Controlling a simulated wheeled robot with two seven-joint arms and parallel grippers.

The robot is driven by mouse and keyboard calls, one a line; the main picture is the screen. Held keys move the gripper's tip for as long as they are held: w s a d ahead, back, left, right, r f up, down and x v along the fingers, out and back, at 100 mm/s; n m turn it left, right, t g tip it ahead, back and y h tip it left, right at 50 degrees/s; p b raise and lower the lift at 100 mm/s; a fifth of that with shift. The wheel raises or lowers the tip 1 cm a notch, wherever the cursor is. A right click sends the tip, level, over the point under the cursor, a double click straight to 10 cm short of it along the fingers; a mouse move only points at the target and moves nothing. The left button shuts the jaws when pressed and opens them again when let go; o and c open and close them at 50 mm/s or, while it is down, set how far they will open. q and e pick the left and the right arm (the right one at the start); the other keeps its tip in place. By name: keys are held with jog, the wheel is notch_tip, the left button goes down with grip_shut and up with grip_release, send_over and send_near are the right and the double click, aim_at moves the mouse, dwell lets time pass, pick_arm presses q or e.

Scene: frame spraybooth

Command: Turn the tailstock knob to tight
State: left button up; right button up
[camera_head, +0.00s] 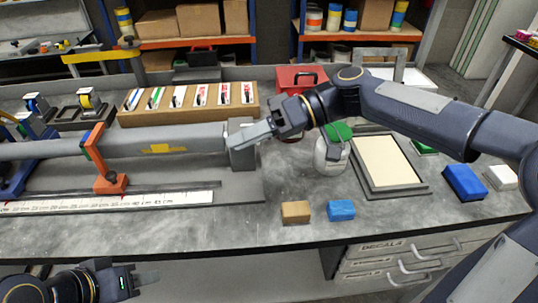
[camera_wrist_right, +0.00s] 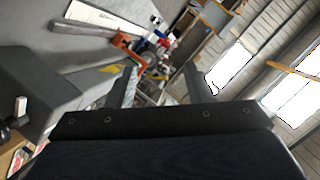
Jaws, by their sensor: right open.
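The tailstock (camera_head: 243,157) is a grey block at the right end of a long grey tube (camera_head: 120,143) with a yellow mark. My right gripper (camera_head: 245,134) is at the top of this block, coming from the right. Its jaws are apart in the right wrist view (camera_wrist_right: 160,86), with nothing seen held between them. A grey block, probably the tailstock, fills the left of that view (camera_wrist_right: 45,90).
An orange clamp (camera_head: 108,183) and a ruler (camera_head: 100,202) are left of the tailstock. A marker rack (camera_head: 190,102) and red toolbox (camera_head: 300,78) stand behind. A green-capped jar (camera_head: 331,155) and framed tray (camera_head: 383,160) are right. Tan (camera_head: 296,212) and blue (camera_head: 341,210) blocks lie in front.

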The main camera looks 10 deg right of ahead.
jog(key=w+d+f+m+t+b, duration=0.2)
jog(key=d+f+m+t+b, duration=0.1)
jog(key=m+t+b, duration=0.2)
jog(key=w+d+f+m+t+b, duration=0.3)
jog(key=f+m+t+b, duration=0.1)
jog(key=m+t, duration=0.1)
jog(key=w+d+f+m+t+b, duration=0.2)
jog(key=d+f+m+t+b, duration=0.2)
jog(key=m+t+b, duration=0.1)
jog(key=shift+w+m+t+b, duration=0.15)
jog(key=shift+m+t+b, duration=0.3)
jog(key=shift+m, duration=0.55)
jog(key=shift+w+d+m, duration=0.15)
jog(key=shift+m, duration=0.15)
jog(key=shift+w+r+t, duration=0.1)
jog(key=shift+w+t, duration=0.15)
jog(key=shift+t, duration=0.1)
jog(key=x, duration=0.7)
jog(key=shift+a, duration=0.2)
pick_arm(q)
notch_tip(320, 180, down, 18)
jog(key=shift+f, duration=0.1)
pick_arm(e)
jog(key=shift+c, duration=0.2)
